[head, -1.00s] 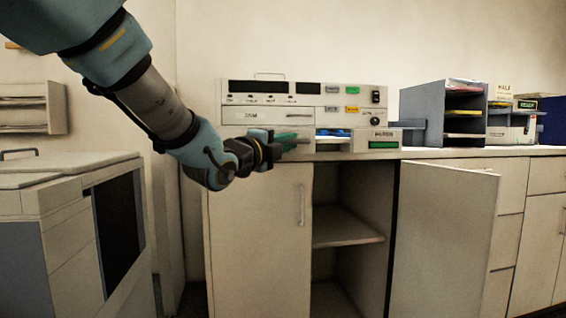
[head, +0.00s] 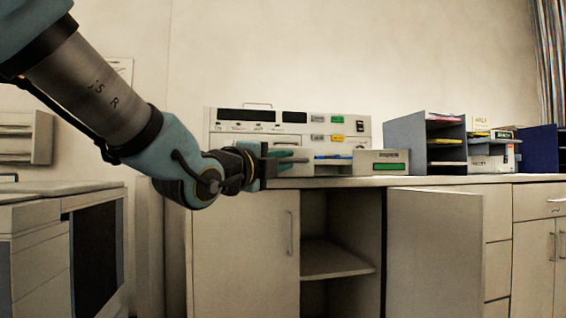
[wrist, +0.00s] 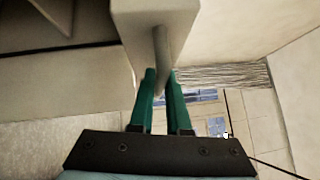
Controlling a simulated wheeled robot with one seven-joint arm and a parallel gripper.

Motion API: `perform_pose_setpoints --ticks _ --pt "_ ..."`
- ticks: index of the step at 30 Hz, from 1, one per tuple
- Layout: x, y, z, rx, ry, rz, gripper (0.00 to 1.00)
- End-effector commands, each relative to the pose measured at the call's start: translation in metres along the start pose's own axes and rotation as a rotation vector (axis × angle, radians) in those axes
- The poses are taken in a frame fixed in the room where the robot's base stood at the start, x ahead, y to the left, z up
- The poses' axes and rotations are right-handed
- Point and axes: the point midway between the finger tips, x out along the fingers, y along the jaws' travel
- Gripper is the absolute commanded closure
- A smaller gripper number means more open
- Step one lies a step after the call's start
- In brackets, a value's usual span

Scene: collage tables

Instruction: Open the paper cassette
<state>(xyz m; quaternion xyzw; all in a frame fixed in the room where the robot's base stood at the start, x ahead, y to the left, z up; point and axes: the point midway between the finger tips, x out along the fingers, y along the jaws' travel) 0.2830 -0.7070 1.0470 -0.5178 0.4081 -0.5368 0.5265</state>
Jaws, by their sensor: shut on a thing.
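The paper cassette is low in the pale machine (head: 343,128) on the counter. A light block with a green label (head: 381,160) stands out at the machine's lower right, beside an opening with blue showing (head: 333,157). My gripper (head: 284,161) is at the machine's lower left, its teal fingers shut on a grey bar handle. In the wrist view the handle (wrist: 161,48) runs between the fingers (wrist: 160,80) from a pale box-like part (wrist: 135,18). My gripper hides some of the cassette in the head view.
Below the counter, a cabinet door (head: 435,245) stands open at the right of an empty shelf (head: 335,262). A grey paper organizer (head: 405,135) stands right of the machine. A large pale appliance (head: 40,255) is at the left.

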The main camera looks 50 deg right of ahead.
Motion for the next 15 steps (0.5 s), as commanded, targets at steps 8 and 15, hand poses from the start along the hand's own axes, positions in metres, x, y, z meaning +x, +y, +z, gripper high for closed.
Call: perform_pose_setpoints --ticks 8,15 --pt "0.0001 0.0006 0.0009 -0.001 -0.001 0.001 0.57" --pt "0.0 0.0002 0.0004 0.0 -0.001 0.0 0.55"
